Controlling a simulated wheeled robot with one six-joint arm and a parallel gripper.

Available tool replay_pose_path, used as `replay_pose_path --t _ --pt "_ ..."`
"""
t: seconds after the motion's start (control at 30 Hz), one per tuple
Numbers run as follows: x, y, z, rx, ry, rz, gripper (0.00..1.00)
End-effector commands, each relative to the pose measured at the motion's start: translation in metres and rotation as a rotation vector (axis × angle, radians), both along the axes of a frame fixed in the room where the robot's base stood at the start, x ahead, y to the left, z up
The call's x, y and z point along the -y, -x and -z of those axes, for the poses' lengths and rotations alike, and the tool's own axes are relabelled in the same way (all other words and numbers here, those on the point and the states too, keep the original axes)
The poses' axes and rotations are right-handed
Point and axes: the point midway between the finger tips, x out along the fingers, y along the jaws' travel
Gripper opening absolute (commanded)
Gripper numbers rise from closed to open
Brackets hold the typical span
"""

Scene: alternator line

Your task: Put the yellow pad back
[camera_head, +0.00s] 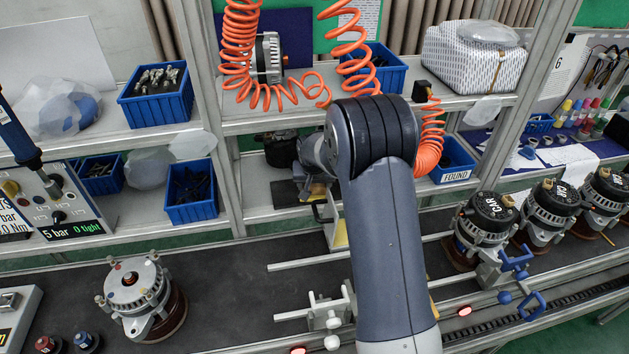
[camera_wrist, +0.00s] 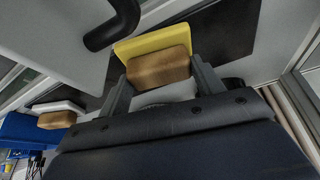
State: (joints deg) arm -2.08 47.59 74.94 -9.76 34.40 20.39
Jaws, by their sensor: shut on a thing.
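The yellow pad (camera_wrist: 153,43) has a yellow plate and a brown wooden block as its back. In the wrist view my gripper (camera_wrist: 162,69) is shut on the wooden block, with one finger on each side and the yellow face pointing away from me. A dark mat (camera_wrist: 222,35) lies beyond the pad; I cannot tell whether the pad touches it. In the head view my arm hides most of the gripper, which is at the lower shelf near a dark mat (camera_head: 292,191).
In the wrist view, a second wooden block with a white plate (camera_wrist: 57,118) is at the left, near a blue bin (camera_wrist: 18,132). A black hooked part (camera_wrist: 115,25) is close to the pad. In the head view, a blue bin (camera_head: 191,192) stands left and an alternator (camera_head: 142,296) sits on the belt.

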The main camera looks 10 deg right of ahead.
Motion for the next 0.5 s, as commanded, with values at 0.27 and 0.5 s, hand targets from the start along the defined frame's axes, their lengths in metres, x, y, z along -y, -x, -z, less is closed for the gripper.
replay_pose_path --t 0.27,0.5 --pt "0.0001 -0.0004 0.0021 0.002 -0.001 0.000 0.45" --pt "0.0002 -0.0002 0.0031 0.002 0.001 -0.001 0.75"
